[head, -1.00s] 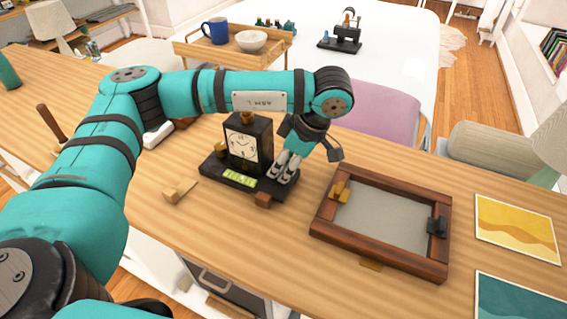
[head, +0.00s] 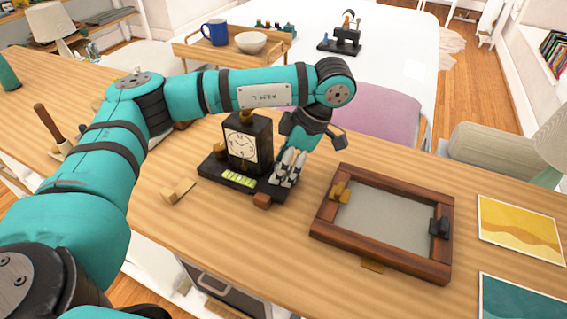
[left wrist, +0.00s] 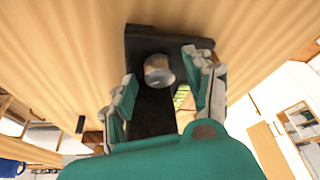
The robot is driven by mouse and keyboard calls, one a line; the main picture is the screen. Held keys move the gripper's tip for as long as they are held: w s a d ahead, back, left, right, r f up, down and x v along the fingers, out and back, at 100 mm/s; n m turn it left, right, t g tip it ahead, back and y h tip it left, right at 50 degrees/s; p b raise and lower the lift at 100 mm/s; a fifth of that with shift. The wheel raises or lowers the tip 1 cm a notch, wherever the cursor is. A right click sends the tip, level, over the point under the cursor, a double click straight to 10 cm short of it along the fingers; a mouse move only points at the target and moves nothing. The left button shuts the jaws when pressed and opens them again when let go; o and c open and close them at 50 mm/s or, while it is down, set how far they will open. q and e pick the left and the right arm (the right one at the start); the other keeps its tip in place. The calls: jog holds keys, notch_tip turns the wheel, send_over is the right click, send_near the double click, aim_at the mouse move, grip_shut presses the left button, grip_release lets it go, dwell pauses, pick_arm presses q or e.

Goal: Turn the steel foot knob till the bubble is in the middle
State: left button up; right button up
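A black clock (head: 243,148) with a white face stands on a dark base on the wooden bench. A green-yellow level vial (head: 239,179) lies on the front of the base; its bubble is too small to place. The steel knob (left wrist: 158,70) shows in the left wrist view as a round grey top at the end of the base. In the head view my fingers hide it. My left gripper (head: 286,178) points down at the base's right end. In the wrist view its fingers are apart, one on each side of the knob; I cannot tell whether they touch it. My right gripper is out of view.
A wooden frame (head: 328,238) with clips lies to the right of the clock. A small wooden piece (head: 177,191) lies to its left, and a reddish-brown block (head: 262,200) sits at the base's front edge. Bench top in front is mostly clear.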

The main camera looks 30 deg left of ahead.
pick_arm(q)
jog(key=shift+r, duration=0.1)
jog(key=v, duration=1.1)
jog(key=shift+d+r, duration=0.25)
jog(key=shift+r, duration=0.1)
